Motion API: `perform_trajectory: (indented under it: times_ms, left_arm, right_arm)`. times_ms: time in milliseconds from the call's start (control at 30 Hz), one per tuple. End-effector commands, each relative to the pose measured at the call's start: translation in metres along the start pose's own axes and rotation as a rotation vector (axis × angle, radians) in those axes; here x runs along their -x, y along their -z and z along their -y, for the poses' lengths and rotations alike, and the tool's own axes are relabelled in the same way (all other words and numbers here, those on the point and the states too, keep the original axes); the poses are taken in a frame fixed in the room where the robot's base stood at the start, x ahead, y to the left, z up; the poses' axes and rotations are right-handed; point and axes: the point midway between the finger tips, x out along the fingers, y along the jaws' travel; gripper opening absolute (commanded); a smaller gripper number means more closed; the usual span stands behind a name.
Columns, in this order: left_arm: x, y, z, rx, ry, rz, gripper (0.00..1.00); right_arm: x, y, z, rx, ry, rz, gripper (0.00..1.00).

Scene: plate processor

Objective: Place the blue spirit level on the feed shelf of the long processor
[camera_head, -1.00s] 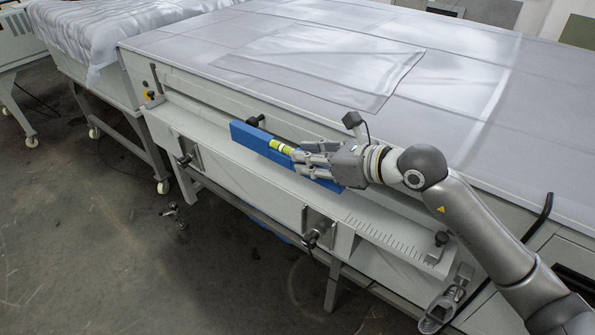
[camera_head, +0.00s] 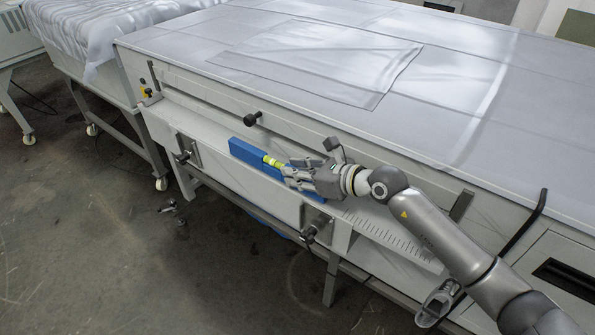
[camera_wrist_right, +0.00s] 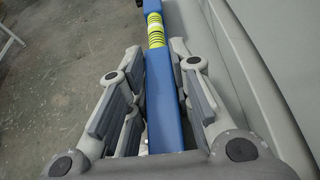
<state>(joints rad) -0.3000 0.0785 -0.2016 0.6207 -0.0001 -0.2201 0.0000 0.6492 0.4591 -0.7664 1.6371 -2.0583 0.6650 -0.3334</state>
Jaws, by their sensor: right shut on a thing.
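The blue spirit level (camera_head: 245,152) with a yellow-green vial lies lengthwise along the front of the long processor (camera_head: 480,105). My right gripper (camera_head: 288,174) is shut on its near-right part, and the fingers hide some of it. In the right wrist view the level (camera_wrist_right: 163,100) runs between the fingers (camera_wrist_right: 157,70), which sit on both sides of it. The feed shelf (camera_head: 205,130) is the long pale ledge on the processor's front. The level is over or on this shelf; I cannot tell if it touches. My left gripper is not in view.
A black knob (camera_head: 252,118) stands on the processor front behind the level. Other knobs (camera_head: 185,157) (camera_head: 308,236) stick out below the shelf. A graduated scale (camera_head: 385,232) marks the shelf's right part. A black lever (camera_head: 540,208) rises at the right. The shelf left of the level is clear.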

Motion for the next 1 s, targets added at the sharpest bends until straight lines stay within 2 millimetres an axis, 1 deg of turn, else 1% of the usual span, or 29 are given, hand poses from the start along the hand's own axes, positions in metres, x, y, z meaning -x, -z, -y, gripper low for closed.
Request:
perform_trajectory:
  times_ms: [133,167,300,567,733,867,1000]
  left_arm:
    - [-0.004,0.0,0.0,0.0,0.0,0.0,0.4]
    - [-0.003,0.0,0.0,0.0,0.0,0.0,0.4]
    - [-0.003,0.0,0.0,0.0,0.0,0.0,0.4]
    - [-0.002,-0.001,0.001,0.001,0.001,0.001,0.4]
    - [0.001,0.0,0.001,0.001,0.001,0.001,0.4]
    - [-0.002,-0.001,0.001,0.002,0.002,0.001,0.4]
    - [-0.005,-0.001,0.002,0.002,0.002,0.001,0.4]
  right_arm:
    - [-0.002,0.003,0.0,0.0,0.001,0.003,0.0]
    - [-0.001,0.003,0.0,0.0,0.0,0.0,0.24]
    - [-0.001,0.003,0.0,0.0,0.0,0.0,0.42]
    - [-0.001,0.003,0.0,0.0,0.0,0.0,0.43]
    - [0.003,-0.001,0.001,0.001,0.001,0.0,0.43]
    - [0.019,0.001,0.001,0.003,0.002,0.0,0.43]
    - [0.048,0.002,0.002,0.003,0.003,-0.002,0.43]
